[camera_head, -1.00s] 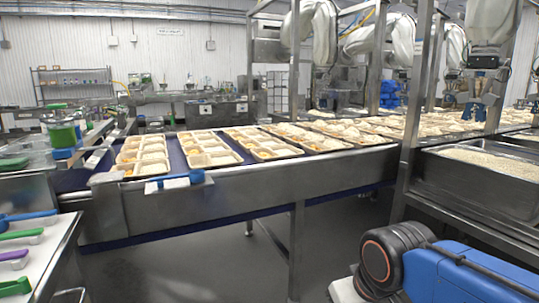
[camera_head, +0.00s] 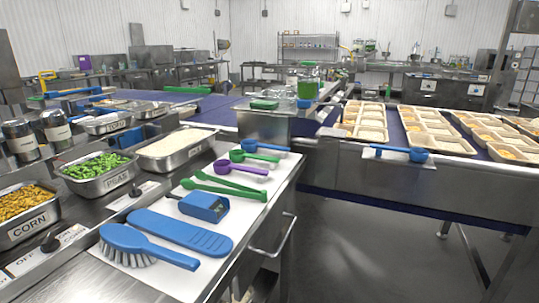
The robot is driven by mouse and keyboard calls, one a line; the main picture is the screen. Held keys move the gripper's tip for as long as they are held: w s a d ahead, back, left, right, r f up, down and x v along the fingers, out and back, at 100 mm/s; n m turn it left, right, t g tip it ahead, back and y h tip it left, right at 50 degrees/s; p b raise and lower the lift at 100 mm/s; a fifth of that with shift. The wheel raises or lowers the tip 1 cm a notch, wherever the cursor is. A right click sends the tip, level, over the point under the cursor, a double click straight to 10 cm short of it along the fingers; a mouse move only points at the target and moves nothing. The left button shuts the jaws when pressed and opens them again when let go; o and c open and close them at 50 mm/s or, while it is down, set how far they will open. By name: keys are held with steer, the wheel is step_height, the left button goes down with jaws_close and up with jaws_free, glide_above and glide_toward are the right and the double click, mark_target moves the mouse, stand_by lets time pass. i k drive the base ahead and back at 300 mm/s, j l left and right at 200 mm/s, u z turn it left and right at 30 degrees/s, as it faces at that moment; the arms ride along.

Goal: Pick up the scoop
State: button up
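Several scoops are in view. A blue scoop (camera_head: 252,146), a green scoop (camera_head: 238,155) and a purple scoop (camera_head: 226,167) lie in a row at the far end of a white mat (camera_head: 185,283) on the steel table. Another blue scoop (camera_head: 418,155) lies on the near ledge of the tray conveyor to the right. Which scoop the task means cannot be told. My gripper is not in view.
Green tongs (camera_head: 232,188), a blue device (camera_head: 205,206), a blue spatula (camera_head: 180,232) and a blue brush (camera_head: 140,246) share the mat. Food pans, including rice (camera_head: 176,143), stand left. The conveyor carries trays (camera_head: 437,132). Floor (camera_head: 370,250) right of the table is clear.

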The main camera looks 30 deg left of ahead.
mark_target(236, 156)
steer(key=i+u, duration=0.1)
steer(key=i, duration=0.85)
steer(key=j, duration=0.1)
